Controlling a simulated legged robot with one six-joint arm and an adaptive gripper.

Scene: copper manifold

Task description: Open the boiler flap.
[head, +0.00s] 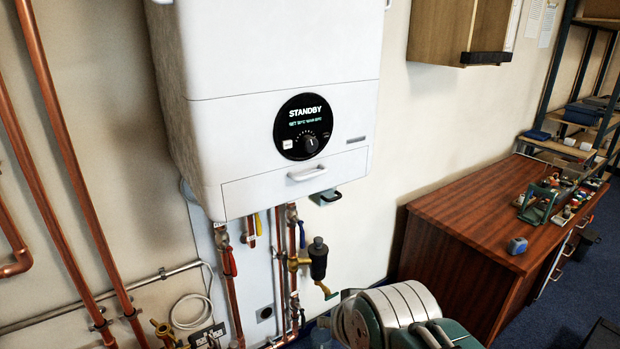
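The white boiler (240,130) hangs on the wall at the upper middle of the head view. Its flap (255,192) is the low panel along the bottom front, and it looks closed, flush with the casing. A white bar handle (307,173) sits near the flap's top edge, right of its middle. Above it is a round black dial panel reading STANDBY (303,126). Part of my green and pale grey arm shows at the bottom, below and right of the boiler and apart from the flap. I cannot make out my gripper's fingers.
Copper pipes (68,160) run up the wall at left. Pipes and valves with a black fitting (318,258) hang below the boiler. A wooden bench (470,232) with tools stands at right. A wall cabinet (440,30) is at upper right. The space before the flap looks clear.

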